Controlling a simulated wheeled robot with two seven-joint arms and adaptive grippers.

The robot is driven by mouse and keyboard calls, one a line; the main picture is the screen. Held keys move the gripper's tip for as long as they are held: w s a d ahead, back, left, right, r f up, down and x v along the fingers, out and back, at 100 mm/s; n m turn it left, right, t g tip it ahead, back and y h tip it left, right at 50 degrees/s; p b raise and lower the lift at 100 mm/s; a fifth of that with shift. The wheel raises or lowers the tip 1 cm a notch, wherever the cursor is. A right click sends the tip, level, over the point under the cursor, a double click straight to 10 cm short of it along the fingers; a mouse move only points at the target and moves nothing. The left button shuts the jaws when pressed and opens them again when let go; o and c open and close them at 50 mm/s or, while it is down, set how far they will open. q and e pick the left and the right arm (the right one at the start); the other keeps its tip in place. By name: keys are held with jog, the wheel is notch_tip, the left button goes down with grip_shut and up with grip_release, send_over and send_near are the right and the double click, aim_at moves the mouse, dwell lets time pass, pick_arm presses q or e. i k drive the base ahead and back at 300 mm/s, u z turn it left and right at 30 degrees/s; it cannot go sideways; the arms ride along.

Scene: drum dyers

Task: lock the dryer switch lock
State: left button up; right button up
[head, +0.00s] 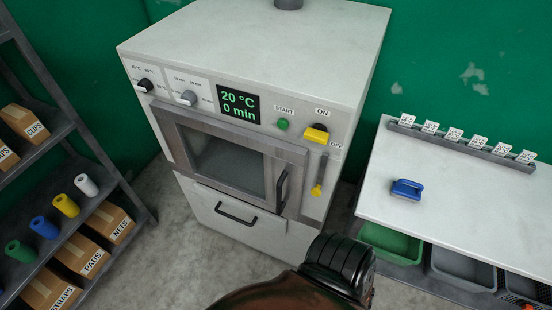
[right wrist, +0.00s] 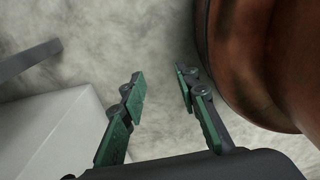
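The grey dryer (head: 250,160) stands in the middle of the head view with its door shut. On its panel, the yellow switch (head: 316,134) sits between the labels ON and OFF, its position too small to tell. A yellow piece (head: 317,188) hangs at the lower end of a strip below the switch. I cannot tell whether it is the lock. A blue object with a handle (head: 407,189) lies on the white table at right. My right gripper (right wrist: 161,88) is open and empty in the right wrist view, above the floor. My left gripper is not in view.
The white table (head: 480,215) carries a row of tags and has bins beneath, including a green bin (head: 390,243). A shelf (head: 120,185) with rolls and boxes stands at left. One of my arms covers the bottom centre. Grey floor lies before the dryer.

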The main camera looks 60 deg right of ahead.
aim_at(316, 192)
jog(key=i, duration=0.45)
jog(key=z, duration=2.6)
